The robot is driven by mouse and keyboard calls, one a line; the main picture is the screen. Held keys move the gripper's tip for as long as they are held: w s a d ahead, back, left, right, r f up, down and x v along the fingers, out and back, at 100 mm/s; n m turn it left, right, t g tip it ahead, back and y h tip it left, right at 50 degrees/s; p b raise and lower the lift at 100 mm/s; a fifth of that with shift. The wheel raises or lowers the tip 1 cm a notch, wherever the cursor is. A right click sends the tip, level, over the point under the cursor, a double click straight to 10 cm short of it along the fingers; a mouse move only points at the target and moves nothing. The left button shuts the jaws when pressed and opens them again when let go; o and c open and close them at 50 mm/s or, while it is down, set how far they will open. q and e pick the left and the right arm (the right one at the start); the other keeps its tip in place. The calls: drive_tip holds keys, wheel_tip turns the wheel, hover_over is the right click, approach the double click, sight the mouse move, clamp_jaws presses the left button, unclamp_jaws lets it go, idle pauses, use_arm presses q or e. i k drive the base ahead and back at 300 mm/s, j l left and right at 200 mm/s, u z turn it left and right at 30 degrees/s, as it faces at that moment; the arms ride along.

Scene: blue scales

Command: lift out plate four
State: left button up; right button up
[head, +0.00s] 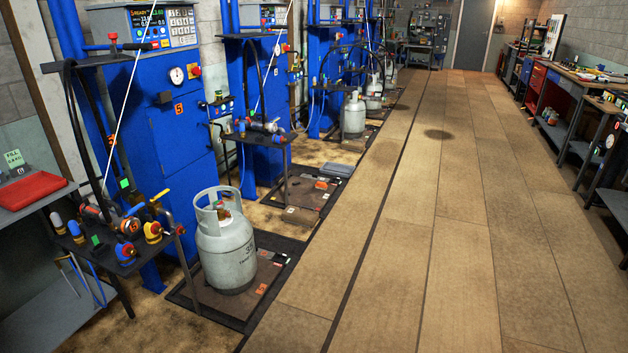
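Neither of my grippers is in view. I cannot read a number four on any plate. The nearest blue scale column (182,135) has an orange tag that looks like a 5. At its foot a dark floor plate (206,303) bears a grey gas cylinder (226,250), standing upright, with small items beside it. The second dark floor plate (318,200), behind it, has no cylinder. More plates farther back are partly hidden by cylinders.
A metal bench with a red tray (30,190) stands at left. A shelf with valves and hoses (115,245) overhangs beside the nearest plate. More cylinders (354,115) line the row. Workbenches (575,85) run along the right. The tiled aisle (440,220) between is clear.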

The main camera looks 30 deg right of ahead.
sight(314, 177)
drive_tip(key=i+l+z, duration=1.15)
drive_tip(key=i, duration=0.25)
drive_tip(key=i+z, duration=0.35)
drive_tip(key=i, duration=2.55)
drive_tip(key=i+l+u, duration=0.2)
drive_tip(key=i, duration=0.35)
drive_tip(key=i+u, duration=0.15)
drive_tip(key=i, duration=0.35)
drive_tip(key=i+l+u, duration=0.2)
drive_tip(key=i, duration=0.3)
drive_tip(key=l, duration=0.05)
